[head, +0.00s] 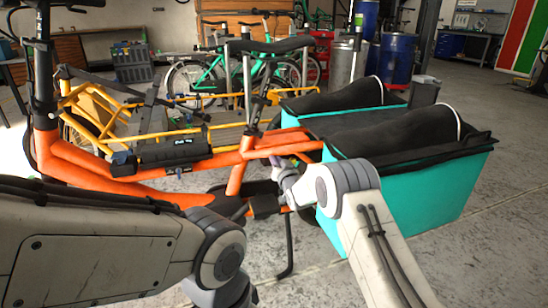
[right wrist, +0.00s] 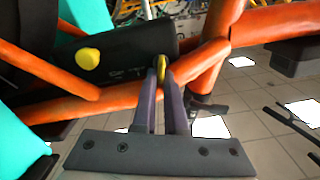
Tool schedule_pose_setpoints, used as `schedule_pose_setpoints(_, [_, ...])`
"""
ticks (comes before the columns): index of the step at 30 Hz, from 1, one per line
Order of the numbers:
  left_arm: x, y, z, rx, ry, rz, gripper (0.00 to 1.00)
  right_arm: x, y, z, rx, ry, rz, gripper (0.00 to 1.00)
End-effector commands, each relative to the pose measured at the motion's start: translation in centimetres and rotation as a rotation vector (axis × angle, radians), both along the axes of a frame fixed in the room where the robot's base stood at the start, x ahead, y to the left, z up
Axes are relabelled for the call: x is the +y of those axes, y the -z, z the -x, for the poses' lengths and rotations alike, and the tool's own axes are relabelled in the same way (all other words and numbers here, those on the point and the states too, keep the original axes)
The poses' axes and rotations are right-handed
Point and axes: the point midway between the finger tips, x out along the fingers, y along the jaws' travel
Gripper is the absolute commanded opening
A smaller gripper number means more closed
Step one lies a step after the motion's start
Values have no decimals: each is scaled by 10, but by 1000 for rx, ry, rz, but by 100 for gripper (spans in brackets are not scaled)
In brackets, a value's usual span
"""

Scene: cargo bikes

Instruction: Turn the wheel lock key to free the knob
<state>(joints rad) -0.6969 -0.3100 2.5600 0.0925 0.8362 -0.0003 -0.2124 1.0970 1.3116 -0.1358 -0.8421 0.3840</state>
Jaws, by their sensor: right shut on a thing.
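In the right wrist view, the yellow wheel lock key (right wrist: 162,70) stands between the two dark purple fingers of my right gripper (right wrist: 164,75), which is shut on it. The yellow knob (right wrist: 88,58) is apart from the fingers, to the left on the dark lock body (right wrist: 125,55) beside the orange frame tubes. In the head view, my right gripper (head: 279,165) reaches in beside the rear of the orange bike (head: 200,162). I cannot make out the key or knob there. My left arm shows at the lower left, but its gripper fingers are not visible.
A teal cargo box (head: 420,200) with a black cover stands right of my right gripper. A yellow bike frame (head: 130,140) and teal bikes (head: 245,72) stand behind. Blue drums (head: 393,58) are farther back. Open floor (head: 510,150) lies at the right.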

Motion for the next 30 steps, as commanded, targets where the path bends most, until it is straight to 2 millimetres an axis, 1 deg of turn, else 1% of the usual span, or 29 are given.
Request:
schedule_pose_setpoints(1, [0, -5, 0, 0, 0, 0, 50, 0, -1, 0, 15, -2, -40, 0])
schedule_pose_setpoints(9, [0, -15, 0, 0, 0, 0, 50, -2, 0, -1, 93, -2, -285, 0])
schedule_pose_setpoints(30, [0, -35, 0, 0, 0, 0, 50, -6, 7, -2, 296, -2, -908, 0])
